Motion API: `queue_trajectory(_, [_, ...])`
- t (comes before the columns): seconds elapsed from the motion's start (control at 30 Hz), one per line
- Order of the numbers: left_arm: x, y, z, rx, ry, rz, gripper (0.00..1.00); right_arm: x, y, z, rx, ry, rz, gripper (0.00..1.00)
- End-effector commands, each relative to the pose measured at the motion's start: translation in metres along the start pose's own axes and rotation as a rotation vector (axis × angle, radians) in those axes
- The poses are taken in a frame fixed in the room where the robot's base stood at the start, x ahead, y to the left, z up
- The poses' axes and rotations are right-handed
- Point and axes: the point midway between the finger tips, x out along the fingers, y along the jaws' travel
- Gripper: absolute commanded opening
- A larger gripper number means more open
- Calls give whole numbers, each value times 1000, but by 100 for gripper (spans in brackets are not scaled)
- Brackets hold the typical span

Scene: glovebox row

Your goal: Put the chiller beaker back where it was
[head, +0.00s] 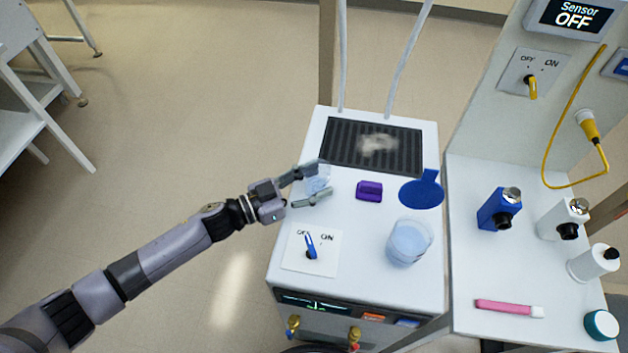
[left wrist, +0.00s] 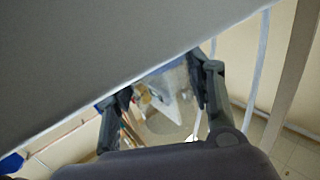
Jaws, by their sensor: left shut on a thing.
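My left gripper (head: 312,184) reaches in from the left and is shut on a clear, pale bluish beaker (head: 319,179), partly hidden by the fingers. The beaker is over the left part of the white chiller top (head: 346,215); I cannot tell whether it touches it. In the left wrist view the two fingers (left wrist: 163,92) stand on either side of the see-through beaker (left wrist: 170,110). A larger clear beaker with pale blue liquid (head: 408,243) stands at the front right of the top. My right gripper is not in view.
The top also holds a dark grille (head: 345,147) with a whitish wisp, a purple block (head: 369,191), a flat blue disc (head: 421,191) and an OFF/ON switch (head: 311,250). Bottles and a pink marker (head: 508,308) stand or lie on the right bench (head: 475,260).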

Motion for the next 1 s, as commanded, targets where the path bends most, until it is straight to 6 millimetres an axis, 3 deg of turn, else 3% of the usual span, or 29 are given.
queue_trajectory(0.2, [0,0,4,0,0,0,17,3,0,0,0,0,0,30])
queue_trajectory(0.23, [0,0,4,0,0,0,50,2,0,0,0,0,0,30])
queue_trajectory(0.5, [0,0,3,0,0,0,68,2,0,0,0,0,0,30])
queue_trajectory(0.87, [0,0,-2,1,0,0,68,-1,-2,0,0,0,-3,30])
queue_trajectory(1.0, [-19,0,3,0,-4,-1,68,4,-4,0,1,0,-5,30])
